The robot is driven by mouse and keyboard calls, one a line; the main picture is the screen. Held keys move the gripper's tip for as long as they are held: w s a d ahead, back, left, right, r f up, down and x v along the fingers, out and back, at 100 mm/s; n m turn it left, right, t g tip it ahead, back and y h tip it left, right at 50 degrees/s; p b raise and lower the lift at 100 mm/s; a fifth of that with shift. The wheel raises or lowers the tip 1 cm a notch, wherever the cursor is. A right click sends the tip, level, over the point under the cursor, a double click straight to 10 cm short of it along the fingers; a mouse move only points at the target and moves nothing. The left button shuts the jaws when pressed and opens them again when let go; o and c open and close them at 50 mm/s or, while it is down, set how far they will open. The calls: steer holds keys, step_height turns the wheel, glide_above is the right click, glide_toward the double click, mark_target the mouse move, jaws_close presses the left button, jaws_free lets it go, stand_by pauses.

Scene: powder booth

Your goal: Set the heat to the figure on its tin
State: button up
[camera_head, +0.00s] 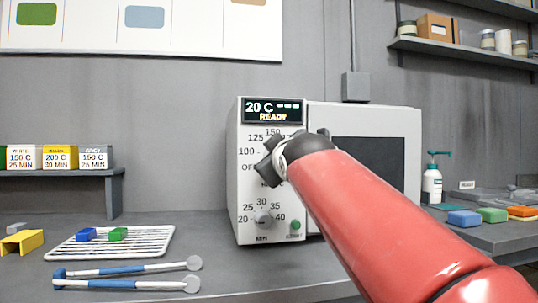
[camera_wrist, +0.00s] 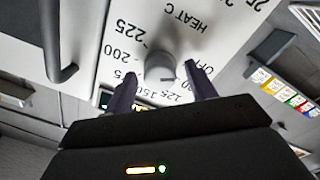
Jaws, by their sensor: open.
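The white oven (camera_head: 316,112) stands on the bench, its display (camera_head: 273,111) reading 20 C and READY. The grey heat knob (camera_wrist: 160,66) shows in the wrist view, ringed by figures including 125, 150, 175, 200, 225 and OFF; I cannot tell where it points. My gripper (camera_wrist: 160,76) is open, a finger on either side of the knob in that view; contact is unclear. In the head view my gripper (camera_head: 270,158) hides the knob and part of the dial.
A wire rack (camera_head: 150,243) holds a blue piece (camera_head: 86,234) and a green piece (camera_head: 118,234). Two blue-handled tools (camera_head: 128,270) lie in front. The time knob (camera_head: 263,217) and a green button (camera_head: 295,225) sit low on the panel. The oven handle (camera_wrist: 50,45) is near my gripper.

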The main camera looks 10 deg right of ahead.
steer(key=shift+w, duration=0.15)
steer(key=c, duration=1)
